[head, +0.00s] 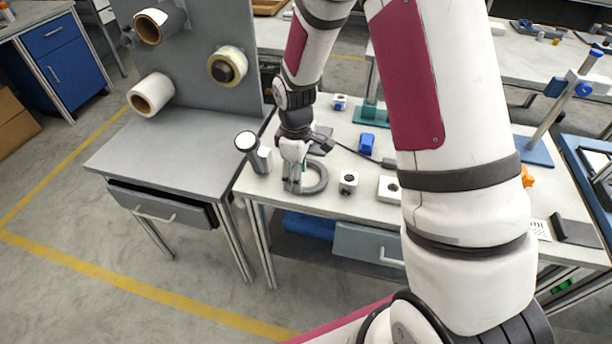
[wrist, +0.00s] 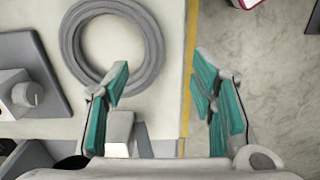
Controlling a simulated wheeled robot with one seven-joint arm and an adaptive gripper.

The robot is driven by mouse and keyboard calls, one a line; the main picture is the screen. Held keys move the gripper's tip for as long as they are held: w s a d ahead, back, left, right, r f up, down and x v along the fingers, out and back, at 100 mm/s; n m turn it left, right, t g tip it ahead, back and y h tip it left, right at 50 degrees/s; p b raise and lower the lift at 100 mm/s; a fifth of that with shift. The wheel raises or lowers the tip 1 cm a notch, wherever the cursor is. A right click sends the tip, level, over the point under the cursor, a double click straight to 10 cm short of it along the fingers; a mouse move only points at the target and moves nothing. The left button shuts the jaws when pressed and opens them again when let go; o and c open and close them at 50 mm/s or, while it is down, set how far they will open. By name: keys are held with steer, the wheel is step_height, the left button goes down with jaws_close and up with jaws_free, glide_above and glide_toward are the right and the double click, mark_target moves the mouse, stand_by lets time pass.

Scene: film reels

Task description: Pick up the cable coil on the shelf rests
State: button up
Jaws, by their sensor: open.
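The cable coil, a grey ring (head: 322,177), lies flat on the light workbench top near its front left edge. In the wrist view the coil (wrist: 154,48) fills the upper left, with a pale open centre. My gripper (head: 293,184) is over the coil's left part, pointing down. In the wrist view my gripper (wrist: 161,80) has its teal-padded fingers spread wide with nothing between them. Whether a finger touches the coil cannot be told.
A grey stand with film reels (head: 152,94) is at left.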

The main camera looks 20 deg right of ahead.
steer(key=shift+w+d+f, duration=0.1)
steer(key=shift+d+f, duration=0.1)
steer(key=shift+f, duration=1.1)
steer(key=shift+w+d+f, duration=0.1)
steer(key=shift+d+f, duration=0.05)
steer(key=shift+f, duration=1.15)
jaws_close()
